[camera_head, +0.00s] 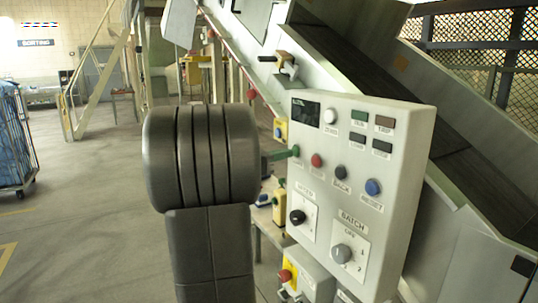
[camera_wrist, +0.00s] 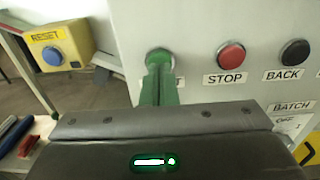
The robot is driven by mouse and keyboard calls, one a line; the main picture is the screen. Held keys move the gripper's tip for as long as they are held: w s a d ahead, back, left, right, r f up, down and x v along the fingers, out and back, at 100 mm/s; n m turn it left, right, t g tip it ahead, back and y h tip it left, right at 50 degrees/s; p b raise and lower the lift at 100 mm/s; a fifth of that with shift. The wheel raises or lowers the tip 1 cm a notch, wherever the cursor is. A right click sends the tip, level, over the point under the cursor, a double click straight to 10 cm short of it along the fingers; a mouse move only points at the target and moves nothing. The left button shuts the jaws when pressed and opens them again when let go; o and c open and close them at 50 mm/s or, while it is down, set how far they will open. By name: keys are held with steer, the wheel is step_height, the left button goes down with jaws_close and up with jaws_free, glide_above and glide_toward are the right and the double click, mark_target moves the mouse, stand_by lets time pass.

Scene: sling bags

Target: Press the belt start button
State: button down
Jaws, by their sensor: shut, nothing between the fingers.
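The green start button (camera_head: 295,150) sits at the left edge of the pale control panel (camera_head: 408,125). In the wrist view the green button (camera_wrist: 159,55) shows just beyond my fingertips, and its label is mostly hidden behind them. My gripper (camera_head: 282,155) is shut and empty, its thin green fingers pointing at the button. In the wrist view my fingertips (camera_wrist: 160,68) overlap the button's lower part. They are at or very close to it; I cannot tell whether they touch or whether the button is pressed in.
A red STOP button (camera_wrist: 231,56) and a black BACK button (camera_wrist: 295,52) are to the right of the green one. A blue RESET button (camera_head: 373,187) and a BATCH knob (camera_head: 342,252) are lower on the panel. A yellow reset box (camera_wrist: 61,49) stands left. Open floor (camera_head: 75,225) lies left.

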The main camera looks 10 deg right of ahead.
steer(key=shift+w+d, duration=0.1)
steer(key=shift+d, duration=0.25)
